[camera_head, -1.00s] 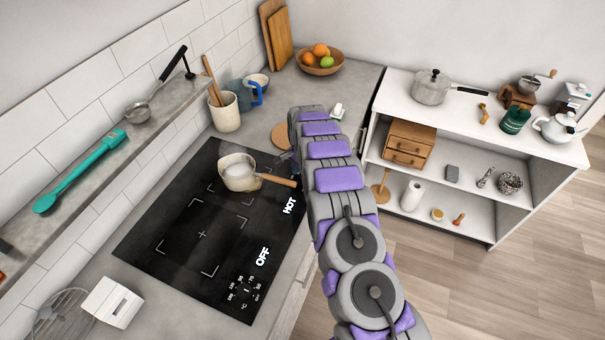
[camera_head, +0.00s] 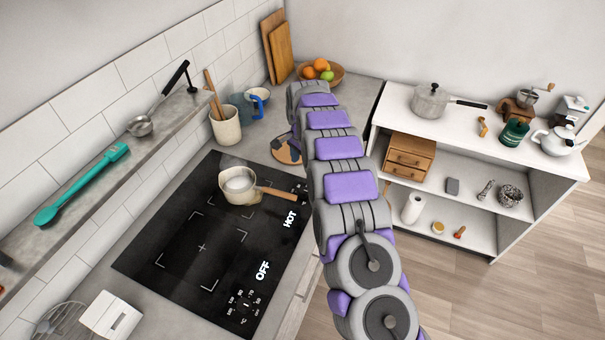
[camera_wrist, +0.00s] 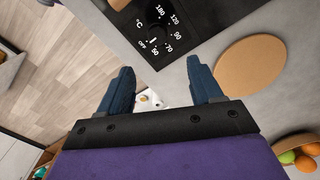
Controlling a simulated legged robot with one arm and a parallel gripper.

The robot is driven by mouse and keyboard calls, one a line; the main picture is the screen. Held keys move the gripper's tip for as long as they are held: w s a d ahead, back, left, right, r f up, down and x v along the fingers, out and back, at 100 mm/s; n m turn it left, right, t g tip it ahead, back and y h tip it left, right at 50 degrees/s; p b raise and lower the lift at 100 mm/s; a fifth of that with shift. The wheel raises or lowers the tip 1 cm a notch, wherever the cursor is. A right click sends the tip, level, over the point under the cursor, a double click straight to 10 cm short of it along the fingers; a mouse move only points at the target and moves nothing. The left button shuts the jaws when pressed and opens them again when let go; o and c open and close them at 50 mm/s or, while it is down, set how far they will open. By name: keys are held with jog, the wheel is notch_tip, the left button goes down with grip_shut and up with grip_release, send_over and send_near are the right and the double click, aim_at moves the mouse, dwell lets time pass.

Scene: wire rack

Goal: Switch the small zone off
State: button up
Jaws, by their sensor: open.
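The black cooktop (camera_head: 175,235) shows a small zone at its far right, with a cream saucepan (camera_head: 231,195) with a wooden handle standing on it. A white HOT label (camera_head: 290,219) is lit beside that zone. An OFF label (camera_head: 263,271) is beside the large zone. In the wrist view, a dial scale (camera_wrist: 158,34) on the cooktop edge reads OFF and 50 to 180; a short white mark lies near OFF and 50. My gripper (camera_wrist: 160,66) is open and empty, its blue fingers short of the scale. In the head view my arm largely hides it.
A round wooden board (camera_wrist: 250,68) lies on the counter beside the cooktop. A small white thing (camera_wrist: 153,101) shows between my fingers, partly hidden. The fruit bowl (camera_head: 337,77), utensil crock (camera_head: 226,124) and blue mug (camera_head: 245,107) stand at the back. A white shelf unit (camera_head: 440,140) is right.

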jog(key=shift+r, duration=2.05)
jog(key=s+d+r+n+g+b, duration=0.15)
jog(key=s+d+r+n, duration=0.35)
jog(key=s, duration=0.7)
jog(key=s+d+r+n+t+b, duration=0.15)
jog(key=s+d+r, duration=0.25)
jog(key=s+r, duration=0.55)
jog(key=s+d+f+n+b, duration=0.1)
jog(key=s+f, duration=0.1)
jog(key=s, duration=0.8)
jog(key=s+d+f+n+g+b, duration=0.1)
jog(key=s+d+f, duration=0.1)
jog(key=s, duration=0.9)
jog(key=s+d+f+n+b, duration=0.1)
jog(key=s+d+f+b, duration=0.1)
jog(key=s, duration=0.8)
jog(key=shift+s+d+f+g, duration=0.2)
jog(key=shift+s+f+g, duration=0.2)
jog(key=shift+f, duration=0.35)
